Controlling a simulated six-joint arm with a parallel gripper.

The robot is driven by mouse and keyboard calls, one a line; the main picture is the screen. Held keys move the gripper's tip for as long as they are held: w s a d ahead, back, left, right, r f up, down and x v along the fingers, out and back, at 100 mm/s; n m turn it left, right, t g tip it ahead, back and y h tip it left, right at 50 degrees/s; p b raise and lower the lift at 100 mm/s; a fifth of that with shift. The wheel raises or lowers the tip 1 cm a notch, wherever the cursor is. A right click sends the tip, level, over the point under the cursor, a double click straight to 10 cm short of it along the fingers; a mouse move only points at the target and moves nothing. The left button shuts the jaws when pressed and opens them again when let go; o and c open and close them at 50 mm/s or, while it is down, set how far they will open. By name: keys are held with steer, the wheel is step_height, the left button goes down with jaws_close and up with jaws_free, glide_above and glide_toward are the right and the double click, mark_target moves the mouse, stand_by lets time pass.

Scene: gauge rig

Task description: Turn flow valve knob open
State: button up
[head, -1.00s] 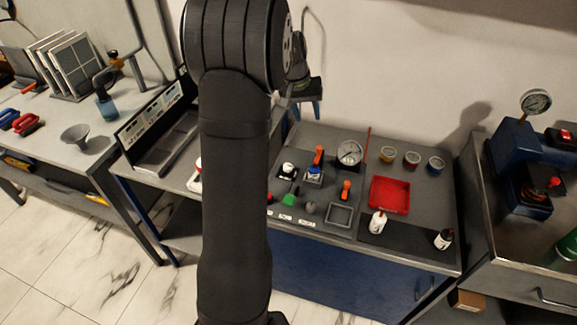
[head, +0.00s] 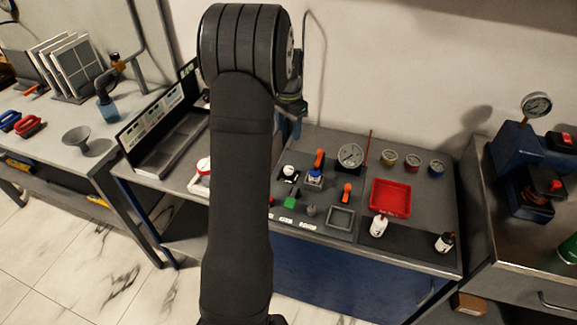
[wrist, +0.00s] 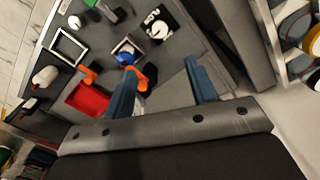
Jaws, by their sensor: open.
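A second orange-handled fitting (head: 347,190) is nearer the front. My gripper (wrist: 162,64) is open with nothing between its blue fingers, above the panel; in the head view my arm partly hides it.
A thin upright rod (head: 368,148) stands behind. The side bench with the pressure gauge (head: 536,105) is at right.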

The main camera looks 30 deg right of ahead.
mark_target(289, 168)
step_height(289, 168, down, 17)
steer(key=shift+r, duration=0.1)
stand_by(0.3)
steer(key=c, duration=1)
